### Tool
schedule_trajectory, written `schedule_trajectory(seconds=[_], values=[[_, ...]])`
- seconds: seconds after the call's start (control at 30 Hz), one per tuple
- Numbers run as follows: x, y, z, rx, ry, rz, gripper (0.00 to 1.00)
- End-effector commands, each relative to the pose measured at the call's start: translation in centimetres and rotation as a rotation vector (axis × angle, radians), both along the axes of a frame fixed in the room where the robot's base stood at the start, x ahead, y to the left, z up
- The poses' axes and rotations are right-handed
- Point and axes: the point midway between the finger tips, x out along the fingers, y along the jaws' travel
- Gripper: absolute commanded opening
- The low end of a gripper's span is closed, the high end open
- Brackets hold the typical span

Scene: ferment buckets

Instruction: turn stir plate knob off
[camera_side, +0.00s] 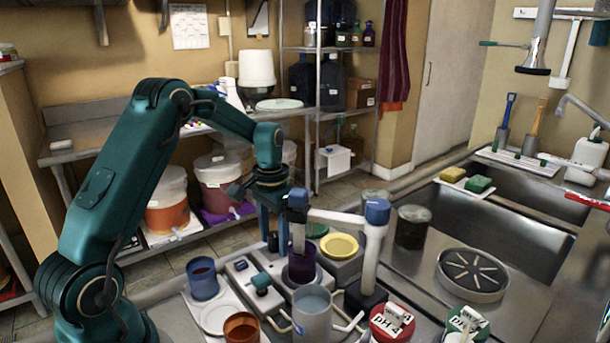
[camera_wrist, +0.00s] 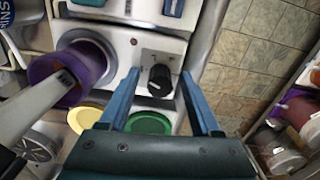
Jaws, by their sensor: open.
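The stir plate (camera_wrist: 152,48) is a white box with a purple beaker (camera_wrist: 85,68) standing on it. Its black knob (camera_wrist: 159,82) sits on the front face, with small marks and a red light beside it. The pointer's exact setting is too small to read. My gripper (camera_wrist: 160,75) is open, with one blue finger on each side of the knob and visible gaps between them. In the side view, my gripper (camera_side: 268,228) is low at the stir plate (camera_side: 243,267), left of the purple beaker (camera_side: 303,266); the knob is largely hidden there.
A white probe arm with a blue cap (camera_side: 376,211) stands right of the beaker. A yellow dish (camera_side: 339,246) is behind it.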

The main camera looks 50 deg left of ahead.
Motion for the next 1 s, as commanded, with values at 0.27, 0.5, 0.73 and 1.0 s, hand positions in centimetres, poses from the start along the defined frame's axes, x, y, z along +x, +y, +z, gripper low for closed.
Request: schedule_trajectory(seconds=[0.27, 0.5, 0.73, 1.0], values=[[0.02, 0.01, -0.05, 0.000, -0.001, 0.001, 0.45], [0.03, 0.01, -0.02, 0.000, -0.001, 0.002, 0.00], [0.03, 0.01, 0.00, 0.000, -0.002, 0.152, 0.00], [0.03, 0.02, 0.02, 0.001, -0.002, 0.373, 0.00]])
